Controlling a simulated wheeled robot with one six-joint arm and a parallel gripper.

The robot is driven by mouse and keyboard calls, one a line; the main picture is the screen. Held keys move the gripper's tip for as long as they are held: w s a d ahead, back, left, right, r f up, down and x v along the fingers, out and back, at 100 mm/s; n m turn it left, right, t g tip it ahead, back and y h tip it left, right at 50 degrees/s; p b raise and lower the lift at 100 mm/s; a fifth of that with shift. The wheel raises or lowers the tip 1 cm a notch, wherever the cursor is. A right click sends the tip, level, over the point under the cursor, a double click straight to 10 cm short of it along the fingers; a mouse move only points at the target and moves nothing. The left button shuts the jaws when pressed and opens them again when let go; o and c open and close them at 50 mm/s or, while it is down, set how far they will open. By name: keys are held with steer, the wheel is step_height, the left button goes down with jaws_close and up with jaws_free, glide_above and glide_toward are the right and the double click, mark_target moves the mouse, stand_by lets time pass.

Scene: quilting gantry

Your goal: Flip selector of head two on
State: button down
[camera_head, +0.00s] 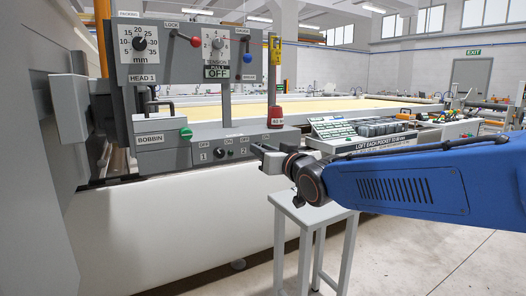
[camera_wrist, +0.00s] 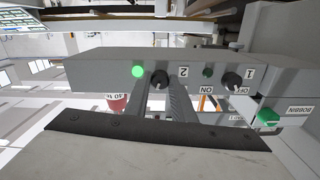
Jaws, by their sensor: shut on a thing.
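The selector of head two (camera_wrist: 159,78) is a dark round knob beside a "2" plate on the grey switch box (camera_wrist: 100,70). In the wrist view my gripper (camera_wrist: 160,85) has its two fingers closed around this knob, one on each side. The green lamp (camera_wrist: 138,71) beside selector two is brightly lit. The fingers hide selector two's OFF and ON labels, and its pointer direction cannot be told. In the head view my gripper (camera_head: 261,154) reaches the right part of the switch box (camera_head: 192,155), and the knob there is hidden.
Selector one (camera_wrist: 231,81) has a dim green lamp (camera_wrist: 207,72). A bobbin box (camera_head: 163,136) with a green knob is left of the switches. A small grey stand (camera_head: 310,213) is below my arm.

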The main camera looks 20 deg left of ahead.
steer(key=shift+f+m, duration=0.1)
steer(key=shift+m, duration=0.5)
steer(key=c, duration=1.5)
jaws_free()
steer(key=v, duration=1.7)
steer(key=shift+s+d, duration=0.1)
steer(key=shift+s, duration=0.15)
steer(key=shift+m, duration=0.3)
